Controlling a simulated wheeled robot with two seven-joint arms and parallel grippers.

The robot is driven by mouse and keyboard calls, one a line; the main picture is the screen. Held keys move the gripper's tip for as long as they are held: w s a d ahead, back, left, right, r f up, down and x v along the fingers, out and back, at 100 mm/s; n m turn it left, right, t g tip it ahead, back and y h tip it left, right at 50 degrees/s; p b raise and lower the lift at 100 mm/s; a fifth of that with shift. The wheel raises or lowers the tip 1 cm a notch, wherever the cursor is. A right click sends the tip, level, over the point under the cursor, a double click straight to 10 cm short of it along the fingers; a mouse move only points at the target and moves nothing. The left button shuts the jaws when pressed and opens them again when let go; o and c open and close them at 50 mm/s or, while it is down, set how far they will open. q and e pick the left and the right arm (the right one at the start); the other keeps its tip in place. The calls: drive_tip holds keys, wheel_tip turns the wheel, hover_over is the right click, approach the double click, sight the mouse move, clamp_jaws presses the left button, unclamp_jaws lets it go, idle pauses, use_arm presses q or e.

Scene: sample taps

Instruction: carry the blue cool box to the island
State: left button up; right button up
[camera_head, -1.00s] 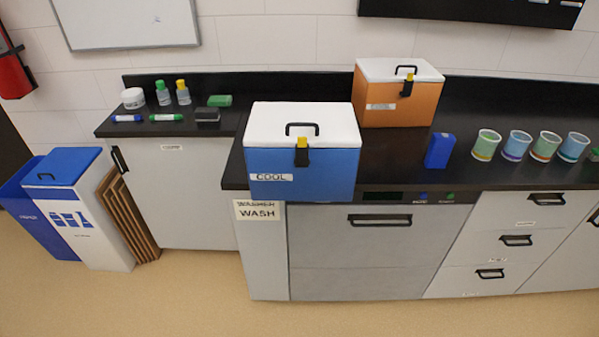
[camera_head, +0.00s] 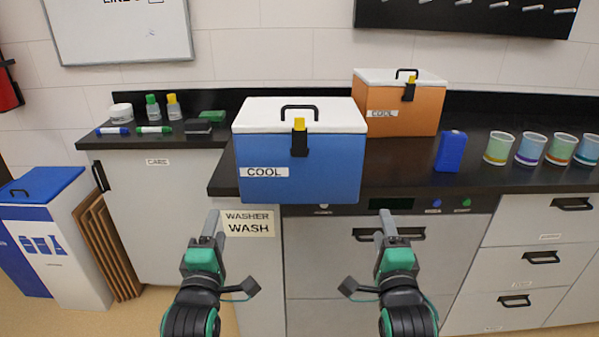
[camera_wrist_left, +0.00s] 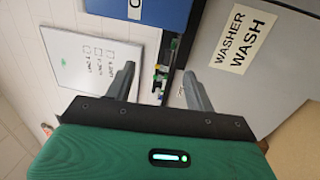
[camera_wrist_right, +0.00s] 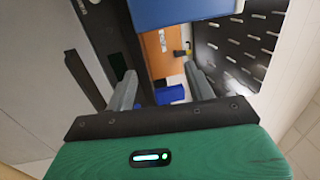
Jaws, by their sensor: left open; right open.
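The blue cool box (camera_head: 300,165) has a white lid, a black handle, a yellow-and-black latch and a COOL label. It stands upright on the front edge of the black counter. In the head view my left gripper (camera_head: 208,225) and right gripper (camera_head: 385,225) are in front of and below the box, one toward each side, both apart from it. Both are open and empty. The box's blue wall also shows at the top of the left wrist view (camera_wrist_left: 165,10) and the right wrist view (camera_wrist_right: 180,10). The island is not in view.
An orange cool box (camera_head: 400,105) stands behind to the right. A blue container (camera_head: 450,151) and several cups (camera_head: 530,149) stand right of it. Bins (camera_head: 60,220) stand on the floor at left.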

sight(360, 186)
idle(0.3)
use_arm(q)
drive_tip(key=w, duration=0.4)
drive_tip(key=w+d+r, duration=0.1)
drive_tip(key=w, duration=0.4)
drive_tip(key=w+r, duration=0.1)
drive_tip(key=w, duration=0.3)
drive_tip(key=shift+w+d+r, duration=0.1)
drive_tip(key=shift+w+d, duration=0.15)
drive_tip(key=shift+w, duration=0.15)
use_arm(e)
drive_tip(key=w, duration=0.4)
drive_tip(key=w+a+r, duration=0.1)
drive_tip(key=w, duration=0.4)
drive_tip(key=w+r, duration=0.1)
drive_tip(key=w, duration=0.3)
drive_tip(key=shift+w+a, duration=0.25)
drive_tip(key=shift+w, duration=0.15)
use_arm(q)
drive_tip(key=shift+d, duration=0.5)
use_arm(e)
drive_tip(key=shift+a, duration=0.5)
